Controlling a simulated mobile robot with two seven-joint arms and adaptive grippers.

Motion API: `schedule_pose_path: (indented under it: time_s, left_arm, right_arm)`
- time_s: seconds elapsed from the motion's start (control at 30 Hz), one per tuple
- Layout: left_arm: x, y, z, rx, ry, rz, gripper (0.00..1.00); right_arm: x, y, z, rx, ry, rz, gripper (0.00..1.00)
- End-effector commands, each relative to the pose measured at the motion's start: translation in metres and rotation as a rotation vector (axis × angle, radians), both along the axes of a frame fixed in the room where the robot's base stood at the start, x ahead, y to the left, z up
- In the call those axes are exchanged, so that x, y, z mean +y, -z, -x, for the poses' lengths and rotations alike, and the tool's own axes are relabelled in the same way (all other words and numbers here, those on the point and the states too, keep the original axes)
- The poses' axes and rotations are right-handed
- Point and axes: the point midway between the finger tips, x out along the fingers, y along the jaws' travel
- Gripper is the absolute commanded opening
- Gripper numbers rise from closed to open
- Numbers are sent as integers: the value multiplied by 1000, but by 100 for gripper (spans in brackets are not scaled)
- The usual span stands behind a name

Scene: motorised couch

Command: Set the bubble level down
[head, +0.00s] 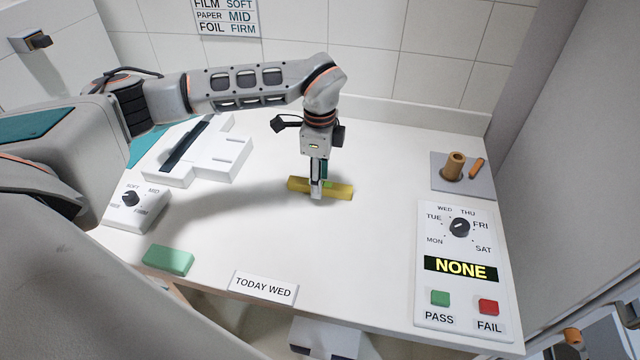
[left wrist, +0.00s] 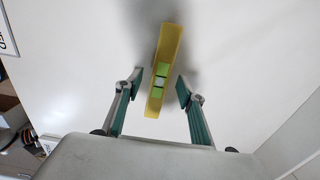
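The bubble level (head: 341,192) is a yellow bar with green vial windows, lying flat, apparently on the white worktop near its middle. In the left wrist view the level (left wrist: 166,47) runs lengthwise between the fingers. My left gripper (head: 317,190) points down over the level's middle. In the left wrist view the left gripper (left wrist: 159,86) is open, with one finger on each side of the level and a gap showing on both sides. My right gripper is not in view.
A white panel with a dial (head: 459,227), a NONE display (head: 460,268) and PASS and FAIL buttons stands right. A grey plate (head: 442,185) holds a brown cylinder. A green block (head: 168,260) and TODAY WED sign (head: 263,288) lie near the front edge. Worktop right of the level is clear.

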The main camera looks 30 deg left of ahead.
Motion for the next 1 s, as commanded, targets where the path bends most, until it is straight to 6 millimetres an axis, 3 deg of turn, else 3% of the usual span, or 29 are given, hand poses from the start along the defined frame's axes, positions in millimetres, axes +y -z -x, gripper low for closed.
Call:
schedule_pose_path:
  time_s: [0.1,0.37,0.5,0.53,1.0]
  left_arm:
    - [0,10,0,0,1,0,39]
    - [0,12,0,-1,1,0,39]
    - [0,12,0,0,1,0,3]
    - [0,12,0,-1,2,0,0]
    - [0,5,-1,-2,1,0,0]
  right_arm:
    - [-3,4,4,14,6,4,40]
    - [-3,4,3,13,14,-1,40]
    - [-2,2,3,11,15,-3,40]
    - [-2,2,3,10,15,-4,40]
    - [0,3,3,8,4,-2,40]
